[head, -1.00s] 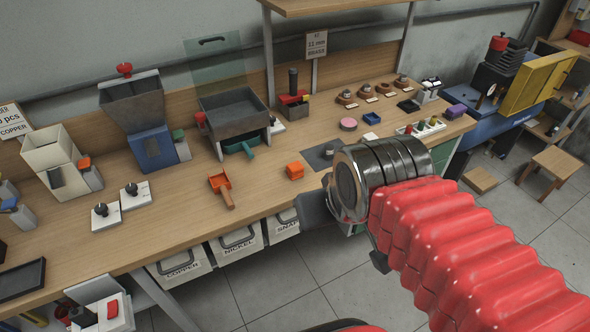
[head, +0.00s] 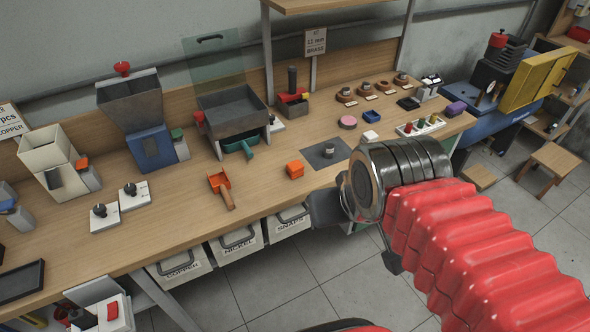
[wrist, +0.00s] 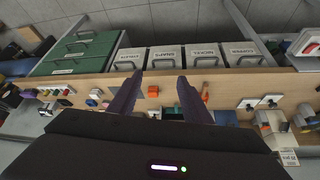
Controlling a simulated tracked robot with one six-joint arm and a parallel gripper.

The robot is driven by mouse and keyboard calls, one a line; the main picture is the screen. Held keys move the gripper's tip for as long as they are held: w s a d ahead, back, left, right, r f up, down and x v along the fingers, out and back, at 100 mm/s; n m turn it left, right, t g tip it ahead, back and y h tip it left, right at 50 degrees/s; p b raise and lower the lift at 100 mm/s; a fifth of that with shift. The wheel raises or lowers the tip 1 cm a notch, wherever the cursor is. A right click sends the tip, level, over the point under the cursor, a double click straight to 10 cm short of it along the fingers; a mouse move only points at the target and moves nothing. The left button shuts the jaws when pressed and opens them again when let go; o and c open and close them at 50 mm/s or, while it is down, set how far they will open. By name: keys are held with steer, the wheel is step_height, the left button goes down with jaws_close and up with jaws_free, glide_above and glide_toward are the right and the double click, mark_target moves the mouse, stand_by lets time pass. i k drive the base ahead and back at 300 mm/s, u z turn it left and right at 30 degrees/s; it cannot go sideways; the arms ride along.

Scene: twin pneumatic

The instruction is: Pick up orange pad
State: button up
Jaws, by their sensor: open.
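The orange pad (head: 295,169) is a small orange block lying on the bench near its front edge, between the orange scoop and the dark mat. It also shows in the wrist view (wrist: 153,90), in the gap between the fingers. My gripper (wrist: 158,78) is open and empty, its two dark fingers spread apart. In the head view my gripper (head: 322,208) is in front of the bench edge, right of and nearer than the pad, not touching it. Its far finger is partly hidden there by the wrist.
An orange scoop (head: 221,190) lies left of the pad. Behind stands a grey tray machine (head: 232,112). Labelled bins (head: 238,244) hang below the bench edge. Bare wood surrounds the pad.

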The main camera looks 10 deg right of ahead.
mark_target(295, 168)
steer(key=u, duration=0.25)
steer(key=k, duration=0.75)
steer(key=u, duration=0.6)
steer(key=k, duration=0.6)
steer(key=z, duration=0.4)
steer(key=i, duration=1.8)
steer(key=u, duration=0.6)
